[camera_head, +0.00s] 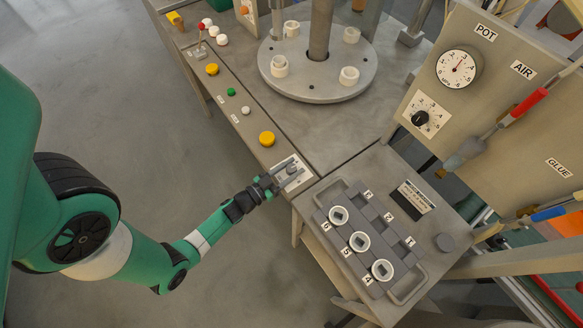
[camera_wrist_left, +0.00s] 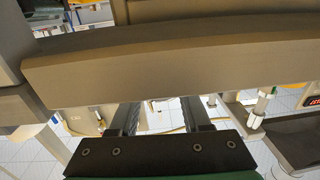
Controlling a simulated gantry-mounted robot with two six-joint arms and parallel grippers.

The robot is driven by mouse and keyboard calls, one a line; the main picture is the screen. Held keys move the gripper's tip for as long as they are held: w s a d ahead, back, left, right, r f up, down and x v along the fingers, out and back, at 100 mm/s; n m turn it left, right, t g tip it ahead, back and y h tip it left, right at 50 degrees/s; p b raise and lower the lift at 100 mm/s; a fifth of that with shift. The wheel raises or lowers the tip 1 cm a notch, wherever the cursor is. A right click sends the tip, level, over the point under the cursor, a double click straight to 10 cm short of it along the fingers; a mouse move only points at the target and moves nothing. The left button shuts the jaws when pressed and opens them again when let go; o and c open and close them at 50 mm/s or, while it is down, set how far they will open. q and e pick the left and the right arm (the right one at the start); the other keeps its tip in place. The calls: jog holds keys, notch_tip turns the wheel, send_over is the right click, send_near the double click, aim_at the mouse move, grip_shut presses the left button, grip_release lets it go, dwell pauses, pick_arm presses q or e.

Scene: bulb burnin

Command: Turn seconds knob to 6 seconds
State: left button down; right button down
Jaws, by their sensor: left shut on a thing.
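My left gripper (camera_head: 279,177) reaches in from the left to a small white plate (camera_head: 302,181) at the corner of the console. It is shut on a small grey knob (camera_head: 292,169) on that plate; the fingers partly hide it, and any scale marks are too small to read. In the left wrist view the two fingers (camera_wrist_left: 158,118) run up behind a beige edge, which hides their tips. A black knob (camera_head: 419,118) with a numbered white dial sits on the panel below a round gauge (camera_head: 458,68), away from the gripper. My right gripper is not in view.
Yellow buttons (camera_head: 267,138), a green button (camera_head: 231,92) and a white button line the console's front edge. A grey rack (camera_head: 344,190) with white ring-shaped parts stands to the right. A round turntable (camera_head: 318,82) is behind. Open floor lies left of the console.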

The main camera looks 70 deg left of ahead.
pick_arm(q)
jog(key=shift+a+r+p, duration=0.1)
jog(key=shift+r+p, duration=0.1)
jog(key=shift+p, duration=0.2)
jog(key=shift+a+r+m+t+h+p, duration=0.1)
jog(key=shift+m+t+h+p, duration=0.2)
jog(key=shift+m+h+p, duration=0.75)
jog(key=h, duration=0.1)
jog(key=m+h, duration=0.1)
jog(key=h, duration=0.1)
jog(key=shift+f, duration=0.25)
jog(key=shift+d+m+h+b, duration=0.2)
jog(key=shift+m+h+b, duration=0.1)
jog(key=shift+m+h, duration=0.45)
jog(key=shift+c, duration=1.9)
grip_release()
